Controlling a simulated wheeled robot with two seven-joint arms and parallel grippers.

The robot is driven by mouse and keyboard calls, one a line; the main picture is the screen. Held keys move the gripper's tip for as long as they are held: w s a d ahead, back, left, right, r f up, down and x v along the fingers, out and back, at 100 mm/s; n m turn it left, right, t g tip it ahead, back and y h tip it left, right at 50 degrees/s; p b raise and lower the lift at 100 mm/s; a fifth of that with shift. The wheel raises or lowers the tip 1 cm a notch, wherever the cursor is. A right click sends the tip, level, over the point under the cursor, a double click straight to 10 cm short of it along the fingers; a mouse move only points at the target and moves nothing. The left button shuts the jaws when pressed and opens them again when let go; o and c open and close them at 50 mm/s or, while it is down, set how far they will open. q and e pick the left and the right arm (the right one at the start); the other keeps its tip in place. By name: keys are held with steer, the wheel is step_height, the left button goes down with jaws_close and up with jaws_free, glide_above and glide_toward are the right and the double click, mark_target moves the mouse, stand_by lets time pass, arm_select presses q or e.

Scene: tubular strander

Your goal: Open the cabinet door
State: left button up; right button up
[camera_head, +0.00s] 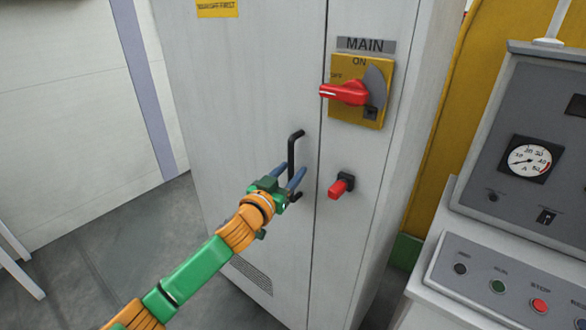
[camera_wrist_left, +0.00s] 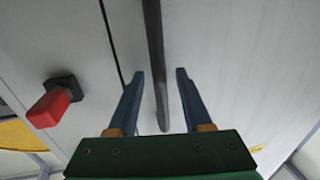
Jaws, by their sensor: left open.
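The grey cabinet door (camera_head: 245,95) looks closed, with a dark seam along its right edge. Its black vertical bar handle (camera_head: 292,150) is near that edge. My left gripper (camera_head: 290,174) is at the handle's lower part, with its blue fingers open. In the left wrist view the handle (camera_wrist_left: 156,70) runs between the two open fingers (camera_wrist_left: 159,75), with a gap visible on each side. My right gripper is not in view.
A red rotary MAIN switch (camera_head: 345,93) on a yellow plate and a red knob (camera_head: 338,188) sit on the panel right of the door. A control desk (camera_head: 510,275) with a gauge stands at the right. Floor (camera_head: 125,235) is open at the left.

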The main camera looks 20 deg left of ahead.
arm_select(q)
steer(key=shift+w, duration=0.35)
steer(key=shift+s, duration=0.1)
jaws_close()
stand_by(1.1)
